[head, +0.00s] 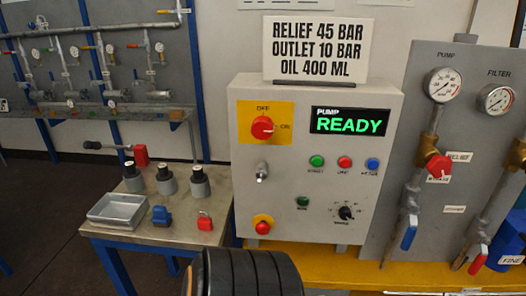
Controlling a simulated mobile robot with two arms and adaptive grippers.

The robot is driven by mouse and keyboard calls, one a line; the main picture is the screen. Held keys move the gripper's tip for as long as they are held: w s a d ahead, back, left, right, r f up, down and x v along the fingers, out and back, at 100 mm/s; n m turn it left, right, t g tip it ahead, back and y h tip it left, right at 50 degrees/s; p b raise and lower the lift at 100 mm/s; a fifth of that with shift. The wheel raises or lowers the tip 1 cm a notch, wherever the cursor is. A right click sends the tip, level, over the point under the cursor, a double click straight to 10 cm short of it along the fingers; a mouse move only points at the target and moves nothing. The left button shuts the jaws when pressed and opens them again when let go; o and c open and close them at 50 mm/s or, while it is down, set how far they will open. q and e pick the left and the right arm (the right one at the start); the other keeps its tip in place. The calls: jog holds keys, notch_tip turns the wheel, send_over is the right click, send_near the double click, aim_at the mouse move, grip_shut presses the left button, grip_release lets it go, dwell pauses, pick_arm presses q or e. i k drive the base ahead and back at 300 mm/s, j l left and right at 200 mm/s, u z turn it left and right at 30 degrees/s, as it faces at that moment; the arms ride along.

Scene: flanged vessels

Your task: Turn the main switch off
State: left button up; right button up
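The main switch (262,128) is a red rotary knob on a yellow plate, at the upper left of a light grey control box (296,190). The plate is marked OFF above the knob and what looks like ON to its right. The knob's exact pointing direction is too small to tell for certain.
Below the switch sit a toggle (262,172), a red button on yellow (263,226), small buttons and a dial (346,213). A side table (150,238) at left holds a tray, locks and several cylinders. A gauge panel (455,125) stands at right. The space before the switch is clear.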

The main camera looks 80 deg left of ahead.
aim_at(262, 127)
jog(key=u, duration=2.2)
